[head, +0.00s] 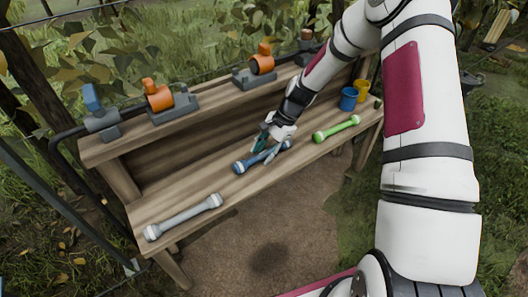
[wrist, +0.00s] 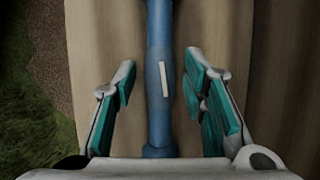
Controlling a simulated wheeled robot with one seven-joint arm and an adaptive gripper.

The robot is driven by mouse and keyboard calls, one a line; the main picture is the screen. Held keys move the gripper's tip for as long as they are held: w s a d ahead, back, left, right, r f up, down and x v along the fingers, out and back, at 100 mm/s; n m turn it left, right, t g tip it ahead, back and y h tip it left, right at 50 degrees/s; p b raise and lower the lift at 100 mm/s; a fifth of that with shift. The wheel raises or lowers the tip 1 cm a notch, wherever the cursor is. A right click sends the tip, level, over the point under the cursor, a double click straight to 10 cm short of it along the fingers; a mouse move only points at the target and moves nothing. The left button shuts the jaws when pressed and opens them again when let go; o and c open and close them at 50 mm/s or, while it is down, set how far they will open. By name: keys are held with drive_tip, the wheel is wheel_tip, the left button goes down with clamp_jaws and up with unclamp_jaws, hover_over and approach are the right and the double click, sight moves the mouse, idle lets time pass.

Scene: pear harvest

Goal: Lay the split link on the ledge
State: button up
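Three bar-shaped links with knobbed ends lie on the lower plank of a wooden bench: a grey link (head: 184,217) at left, a blue link (head: 243,166) in the middle, and a green link (head: 337,130) at right. No split is clear on any of them. The blue link also shows in the wrist view (wrist: 159,40), with a white strip on its side. My gripper (head: 265,147) is over the blue link's middle. In the wrist view my gripper (wrist: 160,72) is open, one teal-padded finger on each side of the bar, with gaps on both sides.
An upper shelf (head: 212,101) behind carries a blue-topped clamp (head: 98,115), orange-topped clamps (head: 160,98) and a dark pipe. A blue cup (head: 349,99) and a yellow cup (head: 362,90) stand at the right end. Bare plank lies between the grey and blue links.

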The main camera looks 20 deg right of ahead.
drive_tip(key=p+v, duration=0.4)
drive_tip(key=v, duration=0.7)
drive_tip(key=shift+r, duration=0.4)
drive_tip(key=s+a+r+n+g+h, duration=0.15)
drive_tip(key=s+r+n, duration=0.25)
drive_tip(key=s+r, duration=0.6)
drive_tip(key=s+a+r+n+t+h, duration=0.1)
drive_tip(key=s+a+r+n+h, duration=0.2)
drive_tip(key=s+r, duration=0.7)
drive_tip(key=s+r+n, duration=0.2)
drive_tip(key=s+n, duration=0.1)
drive_tip(key=s, duration=0.7)
drive_tip(key=s+r+n, duration=0.2)
drive_tip(key=s+n, duration=0.1)
drive_tip(key=s, duration=0.8)
drive_tip(key=shift+s+r+n, duration=0.2)
drive_tip(key=shift+s+n, duration=0.05)
drive_tip(key=shift+n, duration=0.05)
drive_tip(key=shift+a+h, duration=0.1)
drive_tip(key=shift+h, duration=0.15)
